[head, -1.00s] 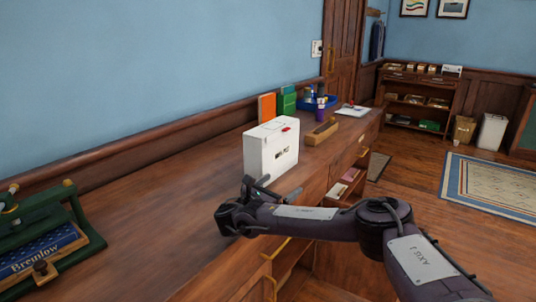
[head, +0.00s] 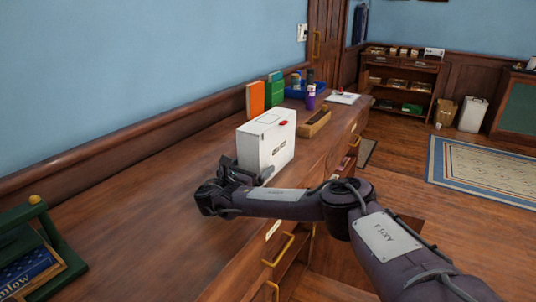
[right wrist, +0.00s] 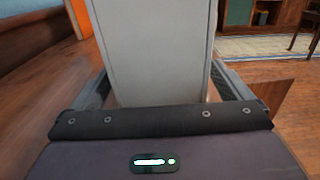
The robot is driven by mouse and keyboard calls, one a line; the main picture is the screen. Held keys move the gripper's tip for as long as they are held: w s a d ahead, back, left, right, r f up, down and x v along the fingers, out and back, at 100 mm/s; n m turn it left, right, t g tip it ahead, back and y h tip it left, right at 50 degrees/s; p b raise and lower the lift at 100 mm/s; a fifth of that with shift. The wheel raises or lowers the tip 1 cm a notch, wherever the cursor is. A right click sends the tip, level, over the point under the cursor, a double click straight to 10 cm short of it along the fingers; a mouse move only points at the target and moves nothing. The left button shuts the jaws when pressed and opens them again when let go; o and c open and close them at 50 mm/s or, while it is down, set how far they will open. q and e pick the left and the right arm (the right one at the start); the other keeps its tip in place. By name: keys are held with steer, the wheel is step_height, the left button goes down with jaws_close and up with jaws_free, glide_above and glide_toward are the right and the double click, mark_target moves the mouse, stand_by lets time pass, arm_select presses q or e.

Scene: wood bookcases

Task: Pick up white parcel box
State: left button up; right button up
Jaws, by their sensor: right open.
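The white parcel box (head: 266,142) stands upright on the wooden counter (head: 140,215), with a red mark on top and dark print on its side. In the right wrist view the box (right wrist: 155,45) fills the middle. My right gripper (head: 245,172) is at the near end of the box, low over the counter. In the right wrist view its fingers (right wrist: 162,90) are open, one on each side of the box. I cannot tell whether they touch it. My left gripper is not in view.
Behind the box are an orange book (head: 256,98), a green book (head: 275,92), a blue tray (head: 296,91) and a purple bottle (head: 311,98). A wooden holder (head: 315,123) stands just beyond the box. A green stand (head: 45,240) is at the near left. The counter's left middle is clear.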

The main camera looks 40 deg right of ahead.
steer(key=shift+w+d, duration=0.2)
steer(key=shift+d, duration=0.3)
steer(key=c, duration=1.2)
steer(key=shift+r, duration=0.1)
steer(key=shift+c, duration=0.4)
